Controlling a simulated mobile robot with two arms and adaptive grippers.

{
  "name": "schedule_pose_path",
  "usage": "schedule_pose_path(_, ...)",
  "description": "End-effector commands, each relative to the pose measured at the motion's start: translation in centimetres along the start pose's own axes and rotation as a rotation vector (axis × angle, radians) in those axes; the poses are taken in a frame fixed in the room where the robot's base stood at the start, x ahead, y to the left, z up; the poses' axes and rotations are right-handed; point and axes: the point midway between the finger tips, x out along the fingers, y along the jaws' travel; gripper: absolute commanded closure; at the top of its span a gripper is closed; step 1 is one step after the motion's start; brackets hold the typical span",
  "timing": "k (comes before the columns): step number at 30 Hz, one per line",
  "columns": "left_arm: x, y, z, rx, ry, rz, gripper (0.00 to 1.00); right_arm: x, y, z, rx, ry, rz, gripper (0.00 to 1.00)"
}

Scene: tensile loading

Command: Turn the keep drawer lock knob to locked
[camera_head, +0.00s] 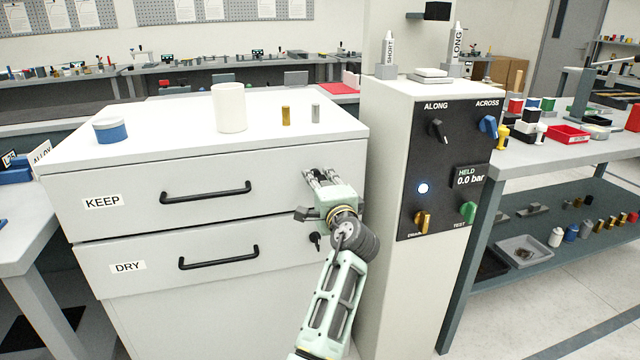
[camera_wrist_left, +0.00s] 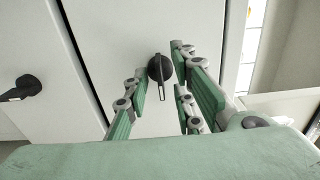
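The white cabinet has an upper drawer labelled KEEP (camera_head: 103,202) and a lower drawer labelled DRY (camera_head: 128,267). In the left wrist view, the black round KEEP lock knob (camera_wrist_left: 159,68) with a pale bar shows between the fingertips of my left gripper (camera_wrist_left: 160,92). The fingers are open on both sides of it, with gaps visible; I cannot tell the depth between them. My right gripper is not in view.
A second black knob (camera_head: 315,241) is on the DRY drawer and shows at left in the wrist view (camera_wrist_left: 22,88). Black handles (camera_head: 206,192) project from the drawers. A white control column (camera_head: 382,200) stands close on the right. A cup (camera_head: 229,108) and small cylinders (camera_head: 286,115) stand on top.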

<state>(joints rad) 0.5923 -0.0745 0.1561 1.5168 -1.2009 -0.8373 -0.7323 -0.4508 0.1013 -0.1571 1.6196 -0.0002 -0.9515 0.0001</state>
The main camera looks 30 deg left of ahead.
Motion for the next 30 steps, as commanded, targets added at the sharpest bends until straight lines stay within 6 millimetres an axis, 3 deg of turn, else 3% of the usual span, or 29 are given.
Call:
schedule_pose_path(9,0.46,-0.02,0.00,-0.001,0.001,0.000,0.77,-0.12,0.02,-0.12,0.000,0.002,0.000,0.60)
schedule_pose_path(18,0.43,0.02,-0.01,-0.001,0.001,0.000,1.00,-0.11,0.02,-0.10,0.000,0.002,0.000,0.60)
schedule_pose_path(30,0.41,0.10,-0.03,-0.010,0.001,0.001,1.00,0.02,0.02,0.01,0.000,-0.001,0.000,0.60)
